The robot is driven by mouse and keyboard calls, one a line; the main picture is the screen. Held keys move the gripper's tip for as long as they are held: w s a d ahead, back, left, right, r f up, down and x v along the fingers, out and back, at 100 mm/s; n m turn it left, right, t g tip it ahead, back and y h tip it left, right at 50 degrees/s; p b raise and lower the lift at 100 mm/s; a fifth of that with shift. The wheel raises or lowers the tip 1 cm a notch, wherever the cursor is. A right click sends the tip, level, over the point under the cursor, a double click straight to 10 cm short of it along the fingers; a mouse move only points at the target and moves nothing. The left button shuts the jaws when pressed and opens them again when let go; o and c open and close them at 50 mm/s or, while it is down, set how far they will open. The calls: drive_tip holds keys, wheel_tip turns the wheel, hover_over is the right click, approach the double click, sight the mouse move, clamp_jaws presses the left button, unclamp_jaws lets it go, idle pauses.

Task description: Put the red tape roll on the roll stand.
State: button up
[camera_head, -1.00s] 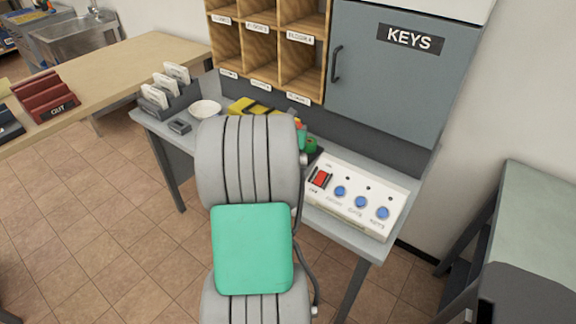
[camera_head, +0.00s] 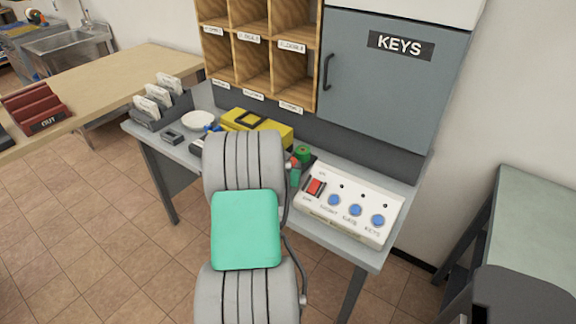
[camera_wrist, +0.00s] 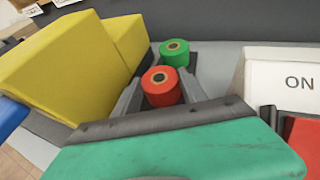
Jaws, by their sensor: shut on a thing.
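The red tape roll (camera_wrist: 161,86) has a dark core and sits between the two fingers of my gripper (camera_wrist: 160,92) in the wrist view. My gripper is shut on it. In the head view my arm hides most of the gripper, and only a bit of the red roll (camera_head: 294,161) shows. A green roll (camera_wrist: 174,53) stands just beyond the red one, and it also shows in the head view (camera_head: 303,153). I cannot make out the roll stand clearly, nor tell whether the green roll is on it.
A yellow case (camera_head: 257,126) lies left of my gripper on the grey desk (camera_head: 190,156). A white control box (camera_head: 348,205) with blue knobs is close on the right. The grey KEYS cabinet (camera_head: 390,85) and wooden pigeonholes (camera_head: 262,55) rise behind.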

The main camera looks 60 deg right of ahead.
drive_tip(key=o, duration=1.4)
drive_tip(key=shift+f, duration=0.1)
drive_tip(key=shift+a+r, duration=0.25)
drive_tip(key=shift+r, duration=0.05)
drive_tip(key=p+v, duration=0.1)
drive_tip(key=v, duration=1)
drive_tip(key=w+a+m+t+y, duration=0.1)
drive_tip(key=w+a+m+y, duration=0.45)
drive_tip(key=a, duration=0.65)
drive_tip(key=w+a+m+t+y, duration=0.1)
drive_tip(key=w+a+m+y, duration=0.1)
drive_tip(key=w+a+m, duration=0.75)
drive_tip(key=s+a+r+m+g+y, duration=0.1)
drive_tip(key=s+a+y, duration=0.1)
drive_tip(key=a, duration=0.6)
drive_tip(key=s+a+r+m+y, duration=0.1)
drive_tip(key=s+a+m+y, duration=0.1)
drive_tip(key=a, duration=0.7)
drive_tip(key=s+a+r+m+g+y, duration=0.1)
drive_tip(key=s+a, duration=0.3)
drive_tip(key=a, duration=0.4)
drive_tip(key=shift+s+a+r+m+g+y, duration=0.25)
drive_tip(key=shift+m+y, duration=0.2)
drive_tip(key=shift+m, duration=0.25)
